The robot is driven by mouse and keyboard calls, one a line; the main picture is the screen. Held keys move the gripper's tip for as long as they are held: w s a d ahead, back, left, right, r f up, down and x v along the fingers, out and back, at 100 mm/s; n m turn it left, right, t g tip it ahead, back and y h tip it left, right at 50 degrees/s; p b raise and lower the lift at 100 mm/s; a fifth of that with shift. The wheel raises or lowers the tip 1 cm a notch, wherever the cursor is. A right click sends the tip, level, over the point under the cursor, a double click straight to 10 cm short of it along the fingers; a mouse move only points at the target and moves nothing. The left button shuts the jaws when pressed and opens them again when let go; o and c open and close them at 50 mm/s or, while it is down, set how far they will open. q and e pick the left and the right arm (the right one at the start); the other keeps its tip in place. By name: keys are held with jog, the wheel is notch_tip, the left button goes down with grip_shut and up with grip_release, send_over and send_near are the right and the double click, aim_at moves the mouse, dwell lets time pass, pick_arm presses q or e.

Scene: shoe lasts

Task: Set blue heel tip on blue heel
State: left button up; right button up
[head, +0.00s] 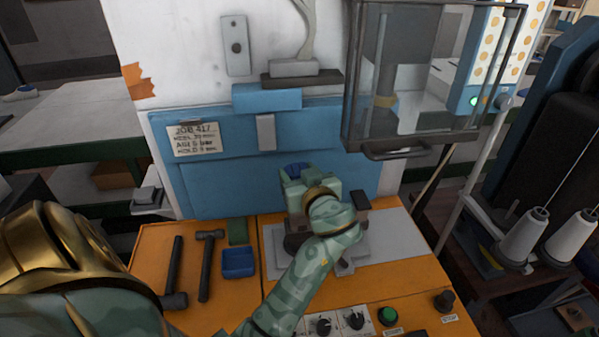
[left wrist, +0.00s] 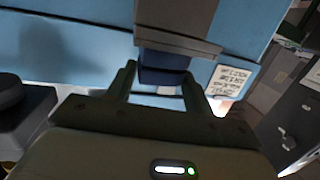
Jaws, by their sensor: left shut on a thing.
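My left gripper (head: 297,178) is over the middle of the orange bench, in front of the blue panel. In the left wrist view its two fingers (left wrist: 160,86) are closed on a small dark blue block, which I take for the blue heel tip (left wrist: 162,76). The blue heel cannot be made out for certain. My arm hides part of the fixture below. My right gripper is out of view.
A dark blue tray (head: 238,263), a green block (head: 238,232) and two hammers (head: 209,265) lie left on the orange bench (head: 146,245). A clear guard (head: 400,80) hangs at the upper right. Knobs and a green button (head: 388,315) sit in front.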

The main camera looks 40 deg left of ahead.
pick_arm(q)
jog(key=shift+f, duration=0.15)
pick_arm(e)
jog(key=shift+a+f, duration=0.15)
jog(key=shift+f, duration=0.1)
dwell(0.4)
pick_arm(q)
jog(key=o, duration=1.1)
jog(key=shift+c, duration=0.2)
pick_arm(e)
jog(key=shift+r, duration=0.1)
